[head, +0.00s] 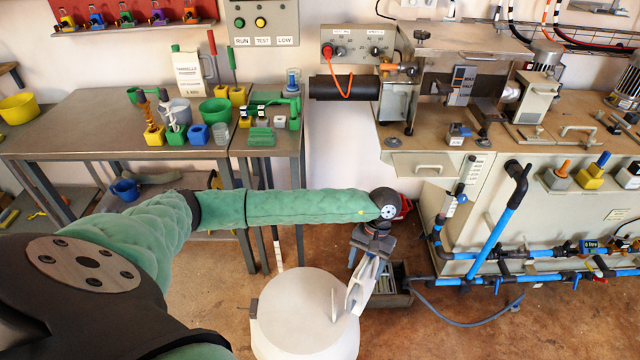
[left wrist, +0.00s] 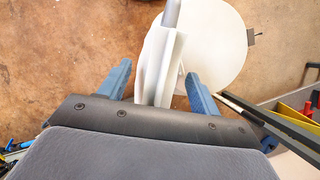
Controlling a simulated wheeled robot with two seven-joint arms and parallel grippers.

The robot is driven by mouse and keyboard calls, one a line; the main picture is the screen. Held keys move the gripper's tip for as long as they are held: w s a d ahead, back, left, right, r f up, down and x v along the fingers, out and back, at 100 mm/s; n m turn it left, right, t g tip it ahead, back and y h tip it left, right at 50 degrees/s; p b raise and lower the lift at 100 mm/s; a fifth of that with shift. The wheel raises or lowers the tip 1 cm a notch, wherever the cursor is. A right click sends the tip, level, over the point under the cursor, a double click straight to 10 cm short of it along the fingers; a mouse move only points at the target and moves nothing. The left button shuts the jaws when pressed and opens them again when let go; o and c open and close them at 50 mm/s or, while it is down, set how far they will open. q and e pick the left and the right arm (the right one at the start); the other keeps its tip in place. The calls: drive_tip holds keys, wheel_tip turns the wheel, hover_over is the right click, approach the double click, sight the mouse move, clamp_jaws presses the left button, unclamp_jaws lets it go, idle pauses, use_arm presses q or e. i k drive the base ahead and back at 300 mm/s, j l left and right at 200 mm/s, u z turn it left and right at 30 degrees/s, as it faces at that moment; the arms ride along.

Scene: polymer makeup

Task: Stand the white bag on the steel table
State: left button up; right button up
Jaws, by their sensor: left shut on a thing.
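My left gripper (head: 372,250) points down at the end of the green-sleeved arm, right of the steel table and above the floor. It is shut on a white bag (head: 362,288), which hangs tilted beside the white drum's right edge. In the left wrist view the white bag (left wrist: 162,65) is pale and slab-like between the blue fingers (left wrist: 158,92). The steel table (head: 80,115) stands at the left with a grey top. A second pale, labelled bag (head: 188,77) stands upright at its back. My right gripper is not in view.
The white drum (head: 300,320) stands on the floor below the arm. The table carries yellow, green and blue containers (head: 215,110) toward its right. Its left-middle top is mostly clear. A beige machine bench (head: 480,165) with blue pipes is at the right.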

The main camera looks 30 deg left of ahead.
sight(125, 132)
drive_tip(key=k+j, duration=0.15)
drive_tip(key=j, duration=0.35)
drive_tip(key=k+j, duration=0.15)
drive_tip(key=j, duration=0.3)
drive_tip(key=k+j, duration=0.15)
drive_tip(key=j, duration=0.35)
drive_tip(key=k+j, duration=0.15)
drive_tip(key=j, duration=0.3)
drive_tip(key=k+j, duration=0.15)
drive_tip(key=j, duration=0.35)
drive_tip(key=k+j, duration=0.15)
drive_tip(key=j, duration=0.3)
drive_tip(key=k+j, duration=0.15)
drive_tip(key=j, duration=0.35)
drive_tip(key=k+j+u, duration=0.1)
drive_tip(key=j, duration=0.35)
